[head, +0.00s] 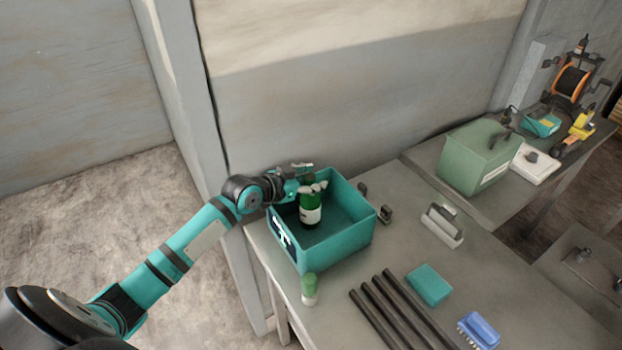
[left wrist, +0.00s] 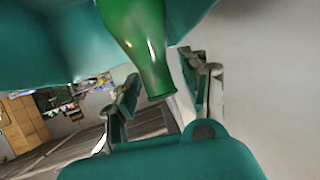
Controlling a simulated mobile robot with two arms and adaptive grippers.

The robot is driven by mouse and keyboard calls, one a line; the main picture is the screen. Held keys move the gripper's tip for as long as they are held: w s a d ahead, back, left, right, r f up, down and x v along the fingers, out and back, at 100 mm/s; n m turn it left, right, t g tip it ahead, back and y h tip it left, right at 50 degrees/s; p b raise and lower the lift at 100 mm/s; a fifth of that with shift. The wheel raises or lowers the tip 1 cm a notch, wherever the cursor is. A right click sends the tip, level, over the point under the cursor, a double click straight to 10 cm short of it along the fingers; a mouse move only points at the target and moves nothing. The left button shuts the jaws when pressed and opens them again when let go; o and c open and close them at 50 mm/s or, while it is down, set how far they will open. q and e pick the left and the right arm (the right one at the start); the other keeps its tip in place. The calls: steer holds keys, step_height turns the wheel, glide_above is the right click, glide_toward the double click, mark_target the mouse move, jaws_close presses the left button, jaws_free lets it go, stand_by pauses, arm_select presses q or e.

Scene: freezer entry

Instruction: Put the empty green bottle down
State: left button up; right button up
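The green bottle (head: 311,209) with a white label stands about upright inside the teal bin (head: 343,250). I cannot see its base clearly. My left gripper (head: 311,177) is at the bottle's neck, above the bin. In the left wrist view, the bottle (left wrist: 148,45) reaches down between the two fingers of my left gripper (left wrist: 158,92). The fingers are apart, with narrow gaps beside the neck, so the gripper looks open around it. My right gripper is not in view.
A small green-capped bottle (head: 309,289) stands in front of the bin. Dark rods (head: 400,310), a teal block (head: 429,285) and a blue brush (head: 479,330) lie to the right. A pale green box (head: 470,160) stands farther back. A wall post (head: 203,100) is behind my arm.

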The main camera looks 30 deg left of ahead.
arm_select(q)
steer(key=shift+r, duration=0.1)
steer(key=b+v, duration=0.2)
steer(key=v, duration=1)
steer(key=shift+b, duration=0.35)
steer(key=shift+r, duration=0.1)
